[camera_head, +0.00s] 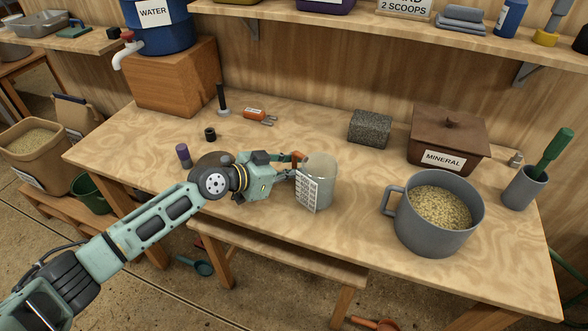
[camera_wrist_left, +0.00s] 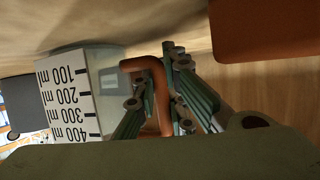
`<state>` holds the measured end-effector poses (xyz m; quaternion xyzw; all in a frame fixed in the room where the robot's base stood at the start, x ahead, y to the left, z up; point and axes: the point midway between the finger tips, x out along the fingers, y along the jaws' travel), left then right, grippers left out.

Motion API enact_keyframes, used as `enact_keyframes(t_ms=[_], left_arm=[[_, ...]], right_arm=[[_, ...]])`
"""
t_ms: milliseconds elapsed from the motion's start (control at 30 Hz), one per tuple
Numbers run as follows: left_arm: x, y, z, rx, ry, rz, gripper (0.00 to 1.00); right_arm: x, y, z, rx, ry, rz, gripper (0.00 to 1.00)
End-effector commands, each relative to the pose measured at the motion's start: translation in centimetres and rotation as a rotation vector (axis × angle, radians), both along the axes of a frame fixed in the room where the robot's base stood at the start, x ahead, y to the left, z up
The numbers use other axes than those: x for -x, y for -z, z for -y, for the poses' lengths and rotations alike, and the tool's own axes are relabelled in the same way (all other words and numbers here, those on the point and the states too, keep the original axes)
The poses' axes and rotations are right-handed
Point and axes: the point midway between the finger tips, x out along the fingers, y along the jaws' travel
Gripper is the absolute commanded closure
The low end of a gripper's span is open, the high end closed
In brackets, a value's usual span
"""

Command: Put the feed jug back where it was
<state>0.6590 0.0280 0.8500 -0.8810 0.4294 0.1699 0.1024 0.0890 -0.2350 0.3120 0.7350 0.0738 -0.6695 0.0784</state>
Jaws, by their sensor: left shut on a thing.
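The feed jug (camera_head: 321,181) is a clear measuring jug with a white scale panel and an orange-brown handle. It is at the front middle of the workbench (camera_head: 270,240). My left gripper (camera_head: 293,168) is shut on its handle, from the jug's left side. In the left wrist view the handle (camera_wrist_left: 158,90) lies between the fingers (camera_wrist_left: 165,95), and the scale (camera_wrist_left: 72,100) reads from 100 to 400 ml. The jug looks roughly upright. I cannot tell whether its base touches the bench. My right gripper is not in view.
A grey pot of grain (camera_head: 437,220) stands right of the jug. A brown MINERAL box (camera_head: 448,133), a stone block (camera_head: 370,128) and a grey cup with a green-handled tool (camera_head: 524,187) are behind and right. A purple-capped cylinder (camera_head: 183,155) stands left. Bare bench lies behind the jug.

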Motion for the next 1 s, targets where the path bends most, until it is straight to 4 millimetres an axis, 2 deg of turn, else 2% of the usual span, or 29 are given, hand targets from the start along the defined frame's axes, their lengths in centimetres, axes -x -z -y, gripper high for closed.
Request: enact_keyframes(t_ms=[33, 233, 667, 1000], left_arm=[[0.0, 0.1, 0.0, 0.000, 0.000, 0.000, 0.89], [0.0, 0.1, 0.0, 0.000, 0.000, 0.000, 0.71], [0.1, -0.5, -0.1, -0.001, 0.000, -0.001, 0.70], [4.1, -2.7, -5.3, -0.005, -0.001, 0.001, 0.70]], right_arm=[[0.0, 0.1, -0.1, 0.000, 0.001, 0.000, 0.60], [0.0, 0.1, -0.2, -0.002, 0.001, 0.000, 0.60], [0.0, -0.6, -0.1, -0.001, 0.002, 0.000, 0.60], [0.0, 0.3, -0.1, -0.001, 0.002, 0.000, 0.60]])
